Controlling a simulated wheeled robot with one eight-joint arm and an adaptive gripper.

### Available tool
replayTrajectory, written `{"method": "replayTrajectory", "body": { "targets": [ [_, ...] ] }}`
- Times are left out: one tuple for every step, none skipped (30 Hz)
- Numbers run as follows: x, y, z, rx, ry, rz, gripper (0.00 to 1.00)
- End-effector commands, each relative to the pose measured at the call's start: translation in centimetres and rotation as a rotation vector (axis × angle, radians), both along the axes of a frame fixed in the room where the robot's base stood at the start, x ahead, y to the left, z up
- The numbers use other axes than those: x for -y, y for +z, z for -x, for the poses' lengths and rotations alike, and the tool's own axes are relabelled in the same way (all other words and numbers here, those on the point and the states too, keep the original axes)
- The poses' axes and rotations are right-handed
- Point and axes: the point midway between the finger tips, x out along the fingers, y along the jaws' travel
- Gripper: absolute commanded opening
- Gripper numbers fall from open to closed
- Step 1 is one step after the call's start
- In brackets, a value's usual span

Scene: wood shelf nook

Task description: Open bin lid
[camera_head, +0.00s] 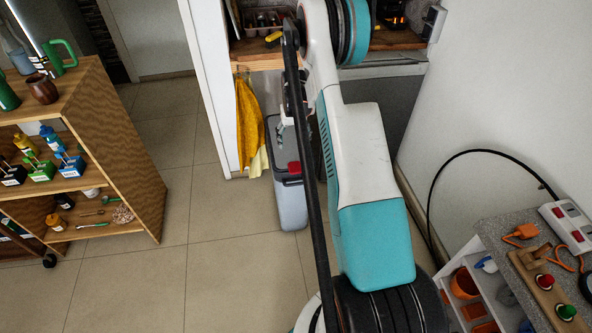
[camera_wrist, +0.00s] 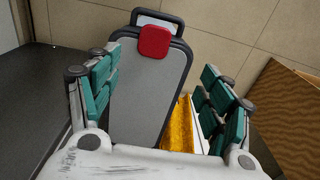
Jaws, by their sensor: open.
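The bin (camera_head: 292,204) is a light grey box standing on the tiled floor, below the nook's shelf. Its grey lid (camera_head: 285,150) has a dark rim and a red tab (camera_head: 294,167) at the near edge. The lid is shut. In the wrist view the lid (camera_wrist: 148,95) lies between my gripper's fingers, with the red tab (camera_wrist: 153,42) at the far end. My gripper (camera_wrist: 165,85) is open, its green-padded fingers on either side of the lid, with nothing between them in contact. In the head view my arm hides part of the bin and most of the gripper.
A yellow cloth (camera_head: 249,125) hangs beside the bin; it also shows in the wrist view (camera_wrist: 181,125). A wooden shelf unit (camera_head: 140,150) with bottles and small items stands left. A worktop (camera_head: 490,243) with cables and buttons is at right. The floor between is clear.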

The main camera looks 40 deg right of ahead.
Motion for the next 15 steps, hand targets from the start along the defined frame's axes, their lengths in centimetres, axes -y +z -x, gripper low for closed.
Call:
{"method": "replayTrajectory", "body": {
  "targets": [
    [0.4, -0.9, 0.3, -0.008, -0.006, -0.005, 0.73],
    [0.6, -1.3, 0.4, -0.011, -0.009, -0.007, 0.73],
    [0.7, -1.6, 0.6, -0.014, -0.011, -0.009, 0.73],
    [0.7, -1.9, 0.6, -0.017, -0.012, -0.010, 0.73],
    [0.8, -2.2, 0.7, -0.018, -0.013, -0.011, 0.73],
    [0.8, -2.5, 0.7, -0.020, -0.013, -0.012, 0.73],
    [0.8, -2.8, 0.7, -0.020, -0.013, -0.012, 0.73],
    [0.8, -3.1, 0.7, -0.020, -0.013, -0.012, 0.73],
    [0.8, -3.7, 0.7, -0.020, -0.013, -0.012, 0.73],
    [0.8, -4.1, 0.7, -0.020, -0.013, -0.012, 0.73],
    [0.8, -4.6, 0.7, -0.020, -0.013, -0.012, 0.73],
    [0.8, -5.4, 0.7, -0.020, -0.013, -0.012, 0.73],
    [0.8, -6.0, 0.7, -0.019, -0.013, -0.012, 0.73],
    [0.7, -6.6, 0.7, -0.019, -0.013, -0.012, 0.73],
    [0.8, -7.5, 0.7, -0.019, -0.012, -0.011, 0.73]
  ]
}}
